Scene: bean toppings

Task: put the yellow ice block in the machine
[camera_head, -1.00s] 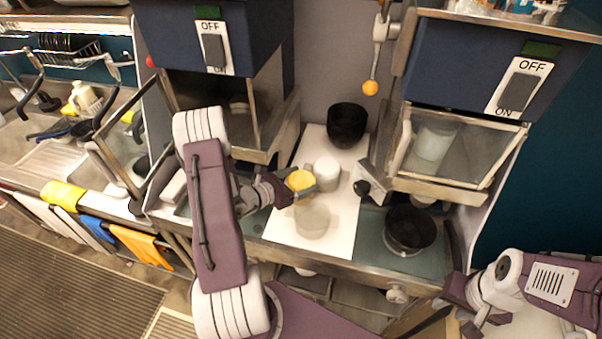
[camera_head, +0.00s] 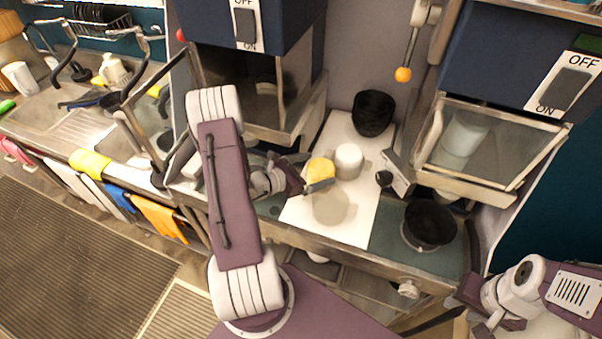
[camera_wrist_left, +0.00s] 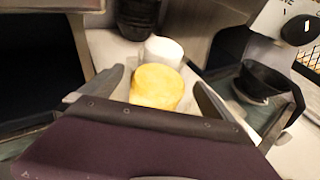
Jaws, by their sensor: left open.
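The yellow ice block (camera_head: 320,170) is a short round cylinder on the white board (camera_head: 353,222). It touches or nearly touches a white cylinder (camera_head: 349,161) in the head view. My left gripper (camera_head: 309,182) is open at the block; in the left wrist view the yellow block (camera_wrist_left: 157,86) shows between its spread fingers, with gaps at both sides. The left blue machine (camera_head: 252,78) has its glass door swung open. The right blue machine (camera_head: 530,60) holds a pale cylinder (camera_head: 464,137) behind a tilted glass pane. My right gripper (camera_head: 478,308) is at the lower right, away from the blocks; its fingers are unclear.
A black cup (camera_head: 373,113) stands behind the white cylinder. A translucent round piece (camera_head: 331,206) lies on the board's front part. A sink (camera_head: 100,130) and hanging towels (camera_head: 160,219) are at left.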

